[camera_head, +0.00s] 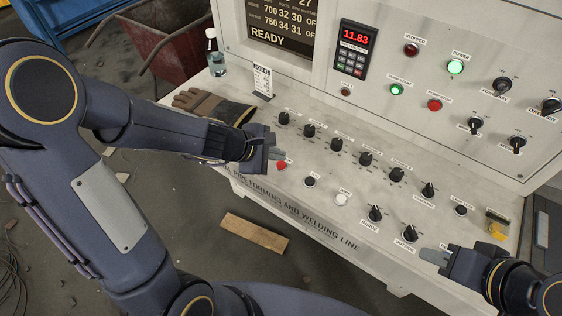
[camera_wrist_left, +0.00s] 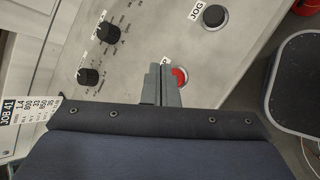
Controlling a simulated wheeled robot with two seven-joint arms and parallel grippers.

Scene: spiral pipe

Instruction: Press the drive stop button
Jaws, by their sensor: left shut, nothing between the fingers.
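A red button (camera_head: 281,166) sits at the left front of the sloping console desk. It also shows in the left wrist view (camera_wrist_left: 181,77), partly covered by my fingers; only the end of its label, a "P", is readable there. My left gripper (camera_head: 277,154) is shut and empty, with its fingertips right beside and over the edge of the red button. In the left wrist view the closed fingers (camera_wrist_left: 162,84) overlap the button's left side; I cannot tell whether they touch it. My right gripper (camera_head: 434,256) is over the desk's front right, its jaw gap unclear.
A dark button labelled JOG (camera_wrist_left: 214,16) and a white button (camera_head: 341,199) lie along the desk's front. Several black knobs (camera_head: 366,158) stand behind. Another red button (camera_head: 435,104) is on the upright panel. Gloves (camera_head: 215,105) and a bottle (camera_head: 214,55) occupy the left end.

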